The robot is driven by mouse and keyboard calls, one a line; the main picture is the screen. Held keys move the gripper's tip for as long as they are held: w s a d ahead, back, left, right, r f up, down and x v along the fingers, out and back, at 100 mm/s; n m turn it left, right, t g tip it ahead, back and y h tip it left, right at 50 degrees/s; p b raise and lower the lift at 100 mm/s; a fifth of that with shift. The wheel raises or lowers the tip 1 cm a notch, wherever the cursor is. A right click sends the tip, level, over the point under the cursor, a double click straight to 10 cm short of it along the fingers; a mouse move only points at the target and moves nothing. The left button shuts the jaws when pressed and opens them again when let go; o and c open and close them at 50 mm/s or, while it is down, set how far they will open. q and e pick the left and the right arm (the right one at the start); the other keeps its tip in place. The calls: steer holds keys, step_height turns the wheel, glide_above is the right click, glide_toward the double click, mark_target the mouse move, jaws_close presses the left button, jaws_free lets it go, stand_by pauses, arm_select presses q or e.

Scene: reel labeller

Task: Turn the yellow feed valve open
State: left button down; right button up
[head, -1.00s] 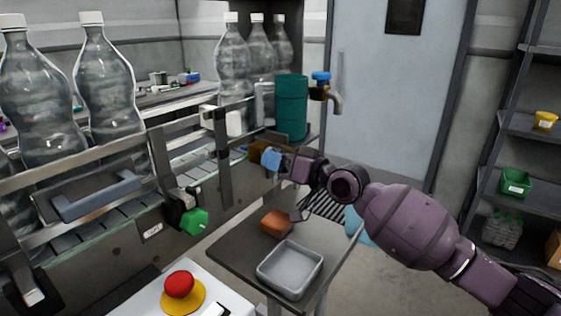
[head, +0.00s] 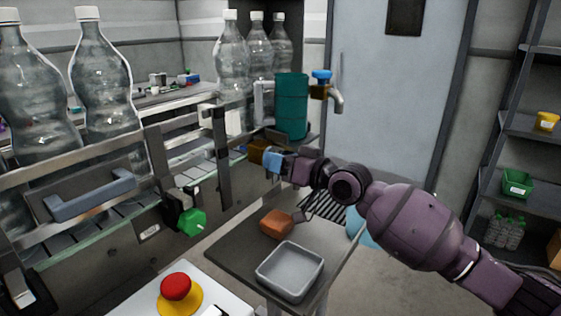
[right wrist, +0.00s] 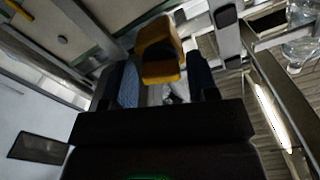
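The yellow feed valve (head: 257,149) is on the side of the machine, below the green cylinder, partly hidden by my right gripper in the head view. In the right wrist view it is a worn yellow block-like handle (right wrist: 160,50) at the top middle. My right gripper (head: 271,160) is right beside it, pointing left at the machine. In the right wrist view its two fingers (right wrist: 163,78) stand apart, with the yellow handle ahead of and between their tips. Contact cannot be made out. My left gripper is not in view.
A green hexagonal knob (head: 191,222) and a blue handle (head: 92,195) are on the machine front. A side table (head: 240,250) carries an orange block (head: 276,223) and a grey tray (head: 290,271). A red button (head: 176,287) is at the bottom. A blue-topped tap (head: 322,76) stands behind.

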steer(key=shift+o, duration=0.8)
steer(key=v, duration=1.1)
steer(key=shift+w, duration=0.1)
steer(key=shift+c, duration=0.2)
